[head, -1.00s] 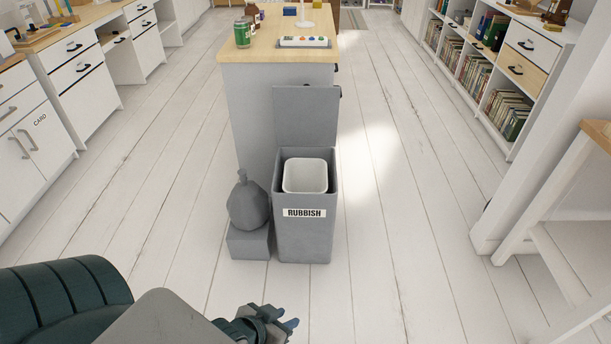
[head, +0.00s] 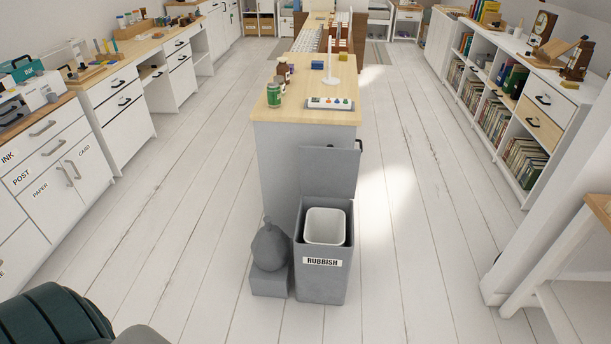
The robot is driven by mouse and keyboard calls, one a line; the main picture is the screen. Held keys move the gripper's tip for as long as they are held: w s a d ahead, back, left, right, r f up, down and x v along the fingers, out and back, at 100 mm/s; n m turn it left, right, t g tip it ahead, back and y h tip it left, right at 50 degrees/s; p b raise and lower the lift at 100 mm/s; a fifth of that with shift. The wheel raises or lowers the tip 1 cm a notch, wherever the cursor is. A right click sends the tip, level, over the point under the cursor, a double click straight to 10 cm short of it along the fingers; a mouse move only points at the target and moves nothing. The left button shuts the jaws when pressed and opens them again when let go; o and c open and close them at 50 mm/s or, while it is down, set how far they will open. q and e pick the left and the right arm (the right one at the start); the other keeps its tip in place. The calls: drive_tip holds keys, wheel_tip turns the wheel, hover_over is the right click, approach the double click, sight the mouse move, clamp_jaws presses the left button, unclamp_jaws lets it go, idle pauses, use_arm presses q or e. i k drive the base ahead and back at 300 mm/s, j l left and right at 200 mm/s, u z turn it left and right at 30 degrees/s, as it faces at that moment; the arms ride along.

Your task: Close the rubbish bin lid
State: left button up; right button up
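The grey rubbish bin (head: 322,282) stands on the floor at the near end of the wooden-topped island, with a "RUBBISH" label on its front. Its grey lid (head: 329,172) is open and stands upright at the back of the bin. A white inner bucket (head: 325,226) shows inside the open top. Neither gripper is in view. Only a dark green, ribbed part of my own arm shows at the lower left.
A tied grey bag (head: 270,247) sits on a grey block (head: 269,281) touching or close to the bin's left side. The island (head: 290,124) stands behind the bin. White floor is clear in front and to the right. A white table (head: 560,262) stands at the right.

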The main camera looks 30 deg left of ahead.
sight(330, 171)
drive_tip(key=i+j+u, duration=0.1)
drive_tip(key=j+u, duration=0.25)
drive_tip(key=i+j+u, duration=0.15)
drive_tip(key=j+u, duration=0.25)
drive_tip(key=i+j+u, duration=0.2)
drive_tip(key=j+u, duration=0.15)
drive_tip(key=i+j+u, duration=0.95)
drive_tip(key=u, duration=0.15)
drive_tip(key=i+j+u, duration=0.35)
drive_tip(key=i+z, duration=0.4)
drive_tip(key=i+j+z, duration=0.15)
drive_tip(key=i+z, duration=0.2)
drive_tip(key=i, duration=0.25)
drive_tip(key=i+z, duration=0.2)
drive_tip(key=z, duration=0.2)
drive_tip(key=i+z, duration=0.25)
drive_tip(key=z, duration=0.2)
drive_tip(key=i+z, duration=0.25)
drive_tip(key=z, duration=0.15)
drive_tip(key=i+j+z, duration=0.2)
drive_tip(key=z, duration=0.25)
drive_tip(key=i+j+z, duration=0.2)
drive_tip(key=z, duration=0.2)
